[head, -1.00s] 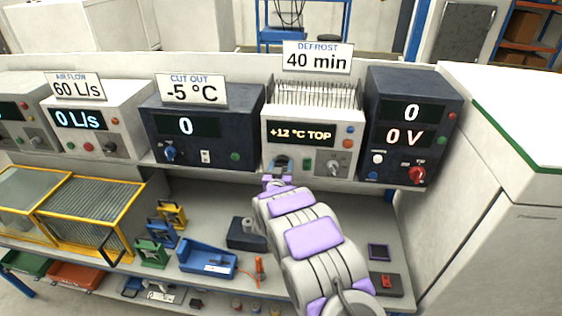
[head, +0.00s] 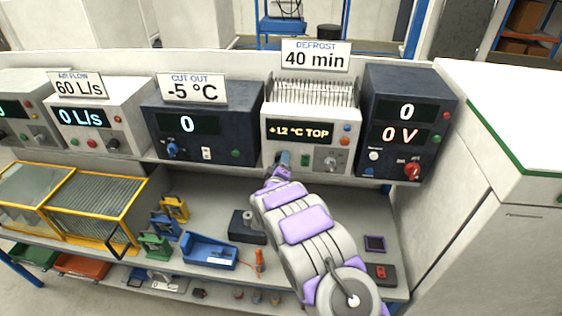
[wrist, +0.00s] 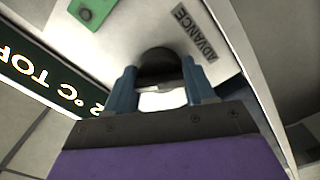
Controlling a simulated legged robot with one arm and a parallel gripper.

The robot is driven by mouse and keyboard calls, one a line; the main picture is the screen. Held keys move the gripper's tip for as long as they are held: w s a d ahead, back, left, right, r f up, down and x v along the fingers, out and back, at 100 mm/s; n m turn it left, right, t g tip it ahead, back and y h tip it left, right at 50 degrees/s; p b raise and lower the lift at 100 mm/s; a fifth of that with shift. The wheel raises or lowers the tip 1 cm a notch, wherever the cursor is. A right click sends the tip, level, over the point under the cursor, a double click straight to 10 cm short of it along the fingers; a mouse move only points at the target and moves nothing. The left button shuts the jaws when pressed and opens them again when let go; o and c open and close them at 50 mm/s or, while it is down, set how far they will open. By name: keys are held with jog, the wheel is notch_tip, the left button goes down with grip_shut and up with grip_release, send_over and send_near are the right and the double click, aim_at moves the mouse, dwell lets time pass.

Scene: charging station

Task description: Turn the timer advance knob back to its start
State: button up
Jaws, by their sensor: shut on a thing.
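The timer advance knob (wrist: 158,68) is a dark round knob beside the word ADVANCE in the wrist view. My gripper (wrist: 160,90) has its two blue fingers on either side of the knob and is shut on it. In the head view my gripper (head: 282,162) is at the lower left of the white defrost unit (head: 306,158), where it hides the knob. The unit's display (head: 300,131) reads +12 °C TOP, and the sign (head: 316,56) above it reads DEFROST 40 min. The knob's pointer angle cannot be told.
A green button (head: 306,159) and a silver dial (head: 331,160) are right of my gripper on the same panel. A dark unit (head: 390,85) with a red knob stands at right, another (head: 200,110) at left. A shelf with small tools lies below.

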jog(key=n, duration=0.4)
jog(key=shift+a+p, duration=0.15)
jog(key=shift+p, duration=0.15)
jog(key=shift+n, duration=1)
jog(key=shift+f+n, duration=0.15)
jog(key=shift+n, duration=0.15)
jog(key=o, duration=1)
jog(key=shift+a, duration=0.2)
jog(key=shift+o, duration=0.2)
jog(key=s+b, duration=0.1)
jog(key=s, duration=1.6)
jog(key=shift+s+a+b, duration=0.15)
jog(key=shift+a+b, duration=0.25)
jog(key=shift+a, duration=0.05)
